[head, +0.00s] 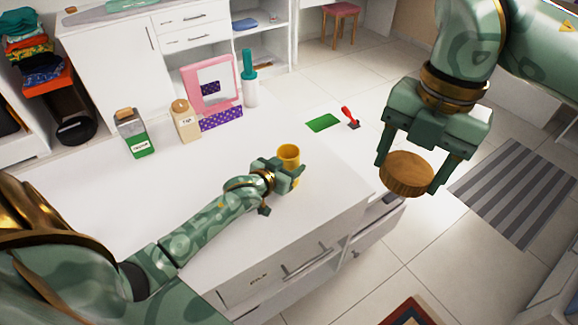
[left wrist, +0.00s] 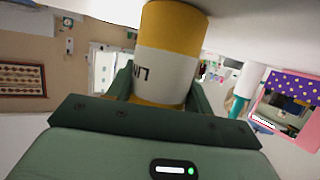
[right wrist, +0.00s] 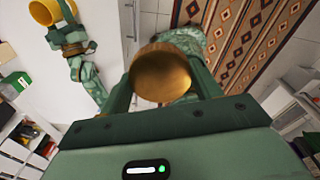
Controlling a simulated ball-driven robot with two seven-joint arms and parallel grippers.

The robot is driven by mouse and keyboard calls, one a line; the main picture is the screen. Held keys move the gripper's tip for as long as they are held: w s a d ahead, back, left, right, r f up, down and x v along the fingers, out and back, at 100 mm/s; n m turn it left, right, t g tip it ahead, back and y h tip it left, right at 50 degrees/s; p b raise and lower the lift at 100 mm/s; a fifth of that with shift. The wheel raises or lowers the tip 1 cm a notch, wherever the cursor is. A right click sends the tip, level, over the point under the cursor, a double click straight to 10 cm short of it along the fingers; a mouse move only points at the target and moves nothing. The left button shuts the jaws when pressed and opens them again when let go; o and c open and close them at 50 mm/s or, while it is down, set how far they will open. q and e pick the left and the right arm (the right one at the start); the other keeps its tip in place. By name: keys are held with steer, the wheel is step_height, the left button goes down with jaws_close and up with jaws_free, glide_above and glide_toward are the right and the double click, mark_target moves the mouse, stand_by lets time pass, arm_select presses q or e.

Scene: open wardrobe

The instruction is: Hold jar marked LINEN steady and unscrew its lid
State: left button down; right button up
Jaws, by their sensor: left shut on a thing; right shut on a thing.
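The yellow jar (head: 289,153) stands on the white tabletop with its open mouth showing; in the left wrist view, this jar (left wrist: 168,62) has a white label reading "LIN", the rest out of sight. My left gripper (head: 284,172) is shut around its side. The round wooden lid (head: 407,172) is off the jar, in my right gripper (head: 410,181), whose fingers are shut on its edges. The lid is in the air to the right of the jar, beyond the table edge. The lid (right wrist: 163,76) also shows between the fingers in the right wrist view.
A green card (head: 323,123) and a red-handled item (head: 350,117) lie near the right edge. The table's left middle is clear.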

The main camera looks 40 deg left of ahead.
arm_select(q)
steer(key=shift+s+f, duration=0.1)
steer(key=c, duration=0.6)
jaws_free()
